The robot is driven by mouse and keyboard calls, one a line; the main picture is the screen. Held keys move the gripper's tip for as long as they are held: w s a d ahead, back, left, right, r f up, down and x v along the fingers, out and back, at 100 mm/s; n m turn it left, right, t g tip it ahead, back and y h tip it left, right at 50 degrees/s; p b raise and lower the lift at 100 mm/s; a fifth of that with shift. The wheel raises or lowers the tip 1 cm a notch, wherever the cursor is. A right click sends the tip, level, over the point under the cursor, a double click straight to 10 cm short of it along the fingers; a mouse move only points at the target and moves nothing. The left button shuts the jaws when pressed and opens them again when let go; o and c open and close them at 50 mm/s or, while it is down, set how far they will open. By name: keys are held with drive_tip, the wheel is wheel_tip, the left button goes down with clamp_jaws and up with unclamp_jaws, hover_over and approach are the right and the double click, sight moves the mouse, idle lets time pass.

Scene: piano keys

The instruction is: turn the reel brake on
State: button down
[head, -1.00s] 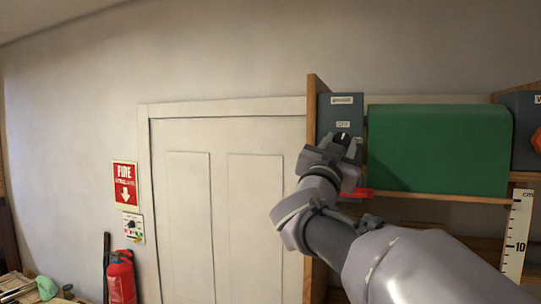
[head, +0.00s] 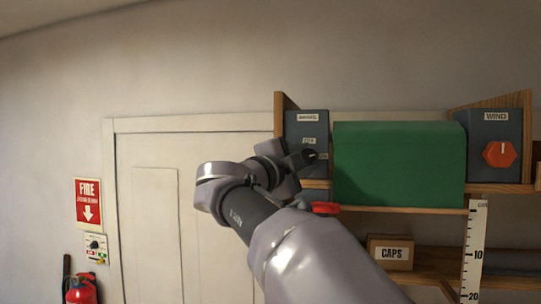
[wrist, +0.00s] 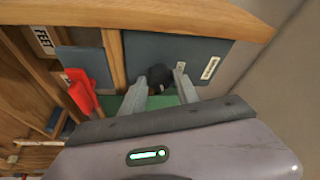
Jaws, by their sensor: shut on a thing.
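The reel brake looks to be the blue-grey box (head: 300,128) at the left end of the shelf, though its top label is too blurred to read surely. A label below seems to read OFF (head: 308,141). In the wrist view the box face (wrist: 205,50) carries a round black knob (wrist: 158,77). My gripper (head: 308,157) is in front of the box and hides part of it. In the wrist view my gripper's two fingers (wrist: 162,92) sit on either side of the knob, shut on it. The knob's exact setting is unclear.
A green block (head: 400,163) stands just right of the box. A red handle (head: 325,208) juts out below it. Further right is a WIND box (head: 492,140) with an orange-red knob (head: 499,154). A CAPS box (head: 391,252) sits on the lower shelf. The door (head: 190,210) is left.

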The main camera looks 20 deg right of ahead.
drive_tip(key=shift+r+m+g+y+p, duration=0.2)
drive_tip(key=shift+m+g+p, duration=0.25)
drive_tip(key=shift+m, duration=0.5)
drive_tip(key=shift+r+m+g+y+p, duration=0.1)
drive_tip(key=shift+m+g+y+p, duration=0.15)
drive_tip(key=shift+m+p, duration=0.5)
drive_tip(key=shift+m, duration=0.4)
drive_tip(key=c, duration=0.9)
unclamp_jaws()
drive_tip(key=shift+w+f, duration=0.1)
drive_tip(key=b+v, duration=0.5)
drive_tip(key=v, duration=1.2)
drive_tip(key=shift+a, duration=0.15)
